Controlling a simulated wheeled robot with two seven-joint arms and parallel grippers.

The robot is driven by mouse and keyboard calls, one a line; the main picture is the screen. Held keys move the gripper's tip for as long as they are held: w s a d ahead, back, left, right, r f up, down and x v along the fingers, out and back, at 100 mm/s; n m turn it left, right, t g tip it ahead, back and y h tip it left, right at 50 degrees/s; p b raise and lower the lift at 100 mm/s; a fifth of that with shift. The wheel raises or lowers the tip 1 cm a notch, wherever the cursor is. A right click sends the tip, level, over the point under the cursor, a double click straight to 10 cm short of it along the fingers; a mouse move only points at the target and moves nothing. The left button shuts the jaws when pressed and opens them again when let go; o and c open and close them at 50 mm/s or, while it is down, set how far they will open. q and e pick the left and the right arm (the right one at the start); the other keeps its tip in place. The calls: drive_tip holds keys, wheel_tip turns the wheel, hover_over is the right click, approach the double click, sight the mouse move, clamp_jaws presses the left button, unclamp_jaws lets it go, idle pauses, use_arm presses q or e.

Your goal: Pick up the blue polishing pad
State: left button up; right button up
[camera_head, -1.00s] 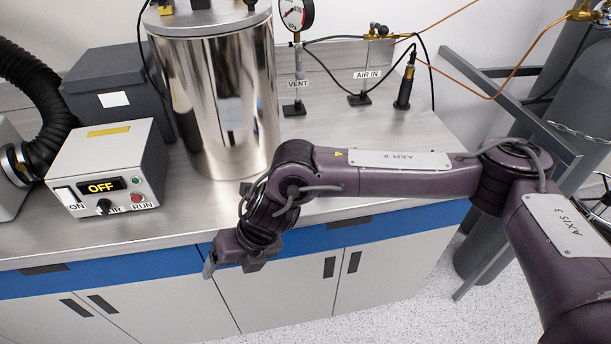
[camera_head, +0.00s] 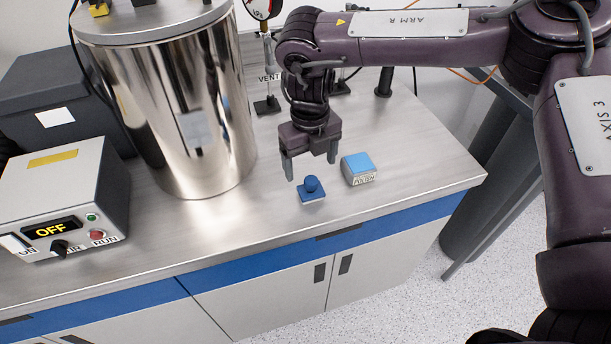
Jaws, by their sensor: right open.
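My right gripper (camera_head: 311,165) is open and points down over the steel bench top, its two fingers spread. My left gripper is out of view.
A tall shiny steel cylinder (camera_head: 190,110) stands left of my right gripper. A control box showing OFF (camera_head: 65,195) is at the left, with a dark grey box (camera_head: 60,95) behind. A gauge on a stand (camera_head: 263,60) is behind the gripper. The bench front is clear.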

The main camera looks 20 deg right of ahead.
sight(311, 179)
drive_tip(key=shift+s+f, duration=0.15)
drive_tip(key=shift+f, duration=0.3)
drive_tip(key=shift+s+f+p, duration=0.25)
drive_tip(key=shift+f+p, duration=0.15)
drive_tip(key=shift+f, duration=0.25)
drive_tip(key=shift+s+f+p, duration=0.2)
drive_tip(key=shift+f+p, duration=0.2)
drive_tip(key=shift+f, duration=0.2)
drive_tip(key=f, duration=0.2)
drive_tip(key=shift+w+f+p, duration=0.25)
drive_tip(key=shift+f+p, duration=0.1)
drive_tip(key=shift+f, duration=0.5)
drive_tip(key=c, duration=0.5)
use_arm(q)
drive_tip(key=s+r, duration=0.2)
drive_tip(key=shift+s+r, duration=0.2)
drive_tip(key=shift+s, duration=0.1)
use_arm(e)
drive_tip(key=c, duration=0.6)
